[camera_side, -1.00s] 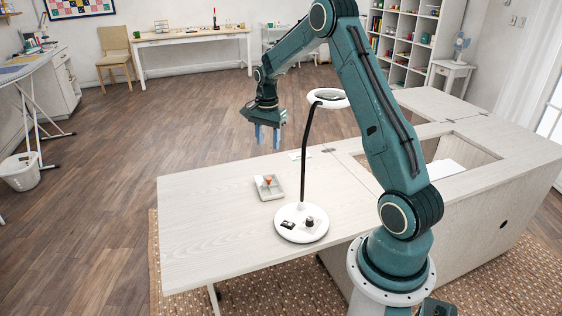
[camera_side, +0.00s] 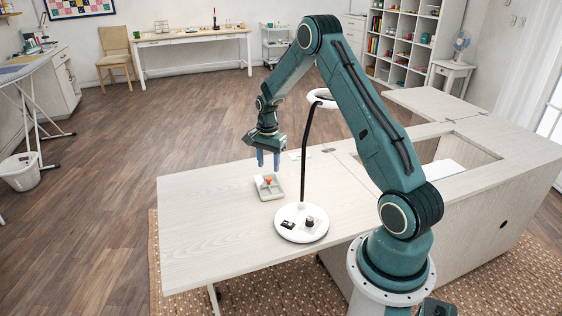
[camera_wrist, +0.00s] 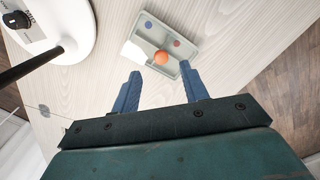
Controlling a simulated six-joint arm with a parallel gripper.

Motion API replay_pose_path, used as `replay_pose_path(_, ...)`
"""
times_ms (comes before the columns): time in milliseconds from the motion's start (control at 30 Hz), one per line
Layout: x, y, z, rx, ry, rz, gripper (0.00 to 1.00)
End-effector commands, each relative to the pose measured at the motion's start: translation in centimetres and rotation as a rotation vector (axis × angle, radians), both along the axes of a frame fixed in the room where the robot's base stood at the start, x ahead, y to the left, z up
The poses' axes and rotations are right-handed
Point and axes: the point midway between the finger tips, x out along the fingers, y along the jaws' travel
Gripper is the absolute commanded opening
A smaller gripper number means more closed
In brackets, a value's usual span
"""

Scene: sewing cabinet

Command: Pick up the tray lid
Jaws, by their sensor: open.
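A small pale tray (camera_side: 279,195) lies on the white wooden table, with an orange knob (camera_side: 268,181) standing up from it. In the wrist view the tray (camera_wrist: 187,48) has compartments with small blue and reddish round pieces. There the orange knob (camera_wrist: 160,57) is round and seems to sit on a flat pale panel, perhaps the tray lid (camera_wrist: 134,51); I cannot clearly tell lid from tray. My gripper (camera_side: 268,160) is open and empty, fingers pointing down just above the tray. In the wrist view the gripper's blue fingers (camera_wrist: 160,72) straddle the line to the knob.
A magnifier lamp with a round white base (camera_side: 301,223) and a dark upright stem stands right of the tray, close to my arm. A small flat pale item (camera_side: 300,155) lies farther back. The table's left part (camera_side: 205,215) is clear.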

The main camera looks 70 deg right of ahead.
Motion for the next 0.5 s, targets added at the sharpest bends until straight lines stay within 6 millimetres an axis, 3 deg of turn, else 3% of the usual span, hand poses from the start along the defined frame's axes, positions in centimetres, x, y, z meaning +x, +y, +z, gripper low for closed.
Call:
replay_pose_path(300,0.0,0.0,-0.5,0.000,0.000,0.000,0.44)
replay_pose_path(500,0.0,-0.1,-2.3,0.001,0.002,0.000,0.44)
